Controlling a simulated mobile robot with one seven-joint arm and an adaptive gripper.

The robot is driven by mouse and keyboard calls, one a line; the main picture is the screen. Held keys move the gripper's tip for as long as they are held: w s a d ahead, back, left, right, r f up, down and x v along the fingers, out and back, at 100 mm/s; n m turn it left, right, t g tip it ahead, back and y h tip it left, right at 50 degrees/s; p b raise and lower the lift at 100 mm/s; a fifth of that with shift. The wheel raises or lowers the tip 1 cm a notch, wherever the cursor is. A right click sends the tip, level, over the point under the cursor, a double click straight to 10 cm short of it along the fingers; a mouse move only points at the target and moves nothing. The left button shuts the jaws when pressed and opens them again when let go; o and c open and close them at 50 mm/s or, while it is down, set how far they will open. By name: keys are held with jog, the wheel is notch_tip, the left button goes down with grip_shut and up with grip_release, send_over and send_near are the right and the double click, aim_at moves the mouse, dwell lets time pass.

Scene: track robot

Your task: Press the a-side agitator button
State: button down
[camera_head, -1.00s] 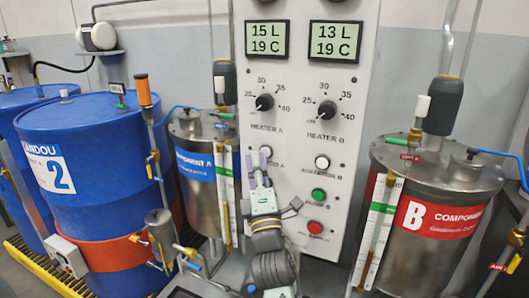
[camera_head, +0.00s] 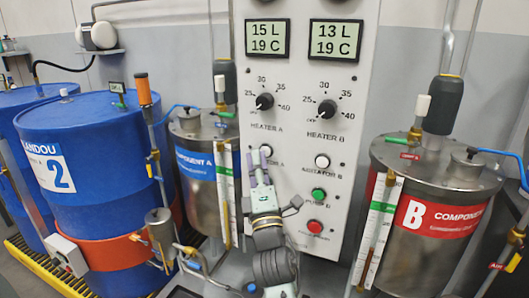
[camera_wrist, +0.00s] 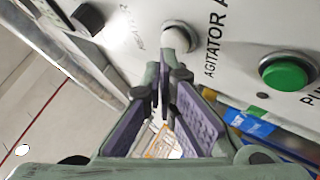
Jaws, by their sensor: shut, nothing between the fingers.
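The a-side agitator button is a round white button (camera_head: 266,150) on the white control panel, partly hidden behind my fingers in the head view. In the wrist view the button (camera_wrist: 177,37) stands just beyond the fingertips, beside the label "AGITATOR A". My gripper (camera_head: 259,153) has purple finger pads and points up at the panel. In the wrist view the gripper (camera_wrist: 165,72) is shut and empty, its tips very close to the button. I cannot tell whether they touch it.
The white agitator B button (camera_head: 322,161) is to the right, above a green button (camera_head: 318,195) and a red button (camera_head: 315,227). Another green button (camera_wrist: 285,73) shows in the wrist view. Heater A knob (camera_head: 265,101) is above. The component A tank (camera_head: 202,205) stands left.

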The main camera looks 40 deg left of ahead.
jog(key=shift+w, duration=0.1)
dwell(0.4)
jog(key=shift+w+a, duration=0.1)
jog(key=shift+w, duration=0.25)
jog(key=shift+s+b, duration=0.15)
jog(key=shift+b, duration=0.15)
jog(key=shift+s, duration=0.25)
jog(key=s+d+b, duration=0.1)
jog(key=s+b, duration=0.1)
jog(key=s, duration=0.4)
jog(key=shift+d, duration=0.3)
jog(key=c, duration=2.3)
grip_release()
